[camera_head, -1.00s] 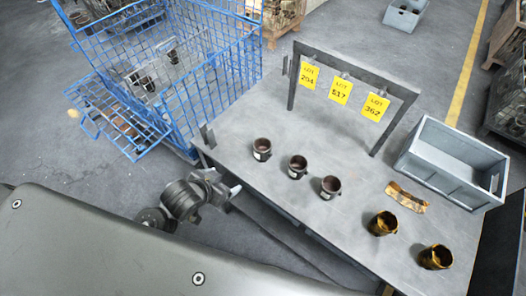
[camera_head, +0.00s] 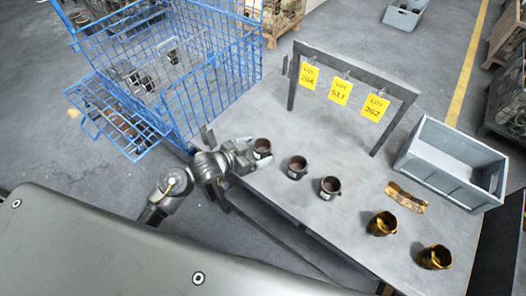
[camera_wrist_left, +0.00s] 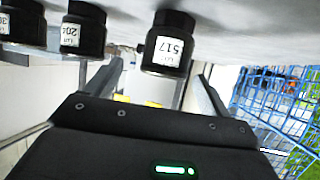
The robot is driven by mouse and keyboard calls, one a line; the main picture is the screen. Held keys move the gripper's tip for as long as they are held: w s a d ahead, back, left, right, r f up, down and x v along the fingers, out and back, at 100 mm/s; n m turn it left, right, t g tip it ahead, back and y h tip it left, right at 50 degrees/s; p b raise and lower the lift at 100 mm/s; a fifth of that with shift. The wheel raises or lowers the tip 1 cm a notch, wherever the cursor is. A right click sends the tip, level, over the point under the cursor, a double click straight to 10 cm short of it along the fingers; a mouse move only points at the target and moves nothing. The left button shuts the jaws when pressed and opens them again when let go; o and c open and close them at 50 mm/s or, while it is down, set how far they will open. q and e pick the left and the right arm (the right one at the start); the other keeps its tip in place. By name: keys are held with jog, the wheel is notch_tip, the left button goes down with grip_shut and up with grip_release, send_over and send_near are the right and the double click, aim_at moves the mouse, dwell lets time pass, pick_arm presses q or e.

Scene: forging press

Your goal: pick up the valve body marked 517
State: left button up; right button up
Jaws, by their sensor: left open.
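The valve body marked 517 (camera_head: 262,149) is a dark cup-like part, upright at the left end of the table row. In the left wrist view, which is upside down, its white label reading 517 (camera_wrist_left: 168,46) is legible. My left gripper (camera_head: 246,156) is open at the table's left edge, with its fingers pointing at this body. In the wrist view the body appears between the two fingers; whether they touch it I cannot tell. The neighbouring body (camera_head: 298,167) has a label reading 204 (camera_wrist_left: 70,36). A third dark body (camera_head: 330,187) follows. My right gripper does not show.
Two brassy bodies (camera_head: 382,223) and a curved brassy piece (camera_head: 406,196) lie to the right on the grey table (camera_head: 245,110). A rack (camera_head: 352,65) with yellow lot tags stands behind. A grey bin (camera_head: 450,160) sits at right. A blue wire cage (camera_head: 205,75) stands left.

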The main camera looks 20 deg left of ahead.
aim_at(268, 143)
pick_arm(q)
jog(key=shift+w+d+f, duration=0.1)
jog(key=shift+w+d, duration=0.1)
jog(key=shift+w, duration=0.05)
jog(key=shift+w+d+f+p, duration=0.1)
jog(key=shift+w+p, duration=0.2)
jog(key=shift+w, duration=0.15)
jog(key=x, duration=0.4)
jog(key=shift+w+f+p, duration=0.1)
jog(key=shift+w+p, duration=0.1)
jog(key=shift+p, duration=0.15)
jog(key=c, duration=1.2)
jog(key=shift+o, duration=0.2)
